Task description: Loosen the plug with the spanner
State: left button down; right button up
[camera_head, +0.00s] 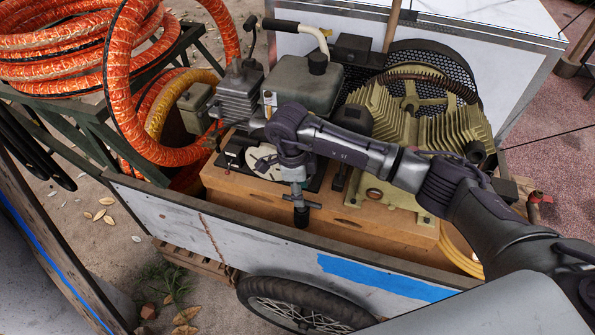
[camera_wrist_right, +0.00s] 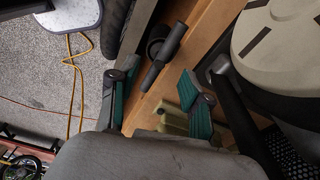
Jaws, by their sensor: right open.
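My right gripper (camera_head: 297,184) points down in front of the machinery on the cart, with its wrist above it. In the wrist view its two green-padded fingers (camera_wrist_right: 153,76) are spread apart. A dark T-shaped piece (camera_wrist_right: 165,55), a bar across a round end, lies beyond and between the fingers, and I see no grip on it. It also shows below the wrist in the head view (camera_head: 301,214). I cannot tell for sure whether it is the spanner or the plug. An olive stub (camera_wrist_right: 173,118) shows near the right finger. My left gripper is out of view.
The wooden base (camera_head: 400,228) carries an olive finned compressor (camera_head: 425,130). A pale slotted disc (camera_wrist_right: 270,40) is close beside the right finger. The cart's side board (camera_head: 290,252) runs along the front. Orange hoses (camera_head: 50,45) are coiled at the left.

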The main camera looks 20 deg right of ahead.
jog(key=shift+s+d+f, duration=0.1)
jog(key=shift+d+f, duration=0.1)
jog(key=shift+f, duration=1.5)
grip_shut()
jog(key=shift+r, duration=0.1)
jog(key=shift+r+p, duration=2.75)
jog(key=shift+r, duration=1.45)
jog(key=shift+r, duration=0.15)
jog(key=shift+r+p, duration=1.05)
jog(key=shift+r, duration=0.8)
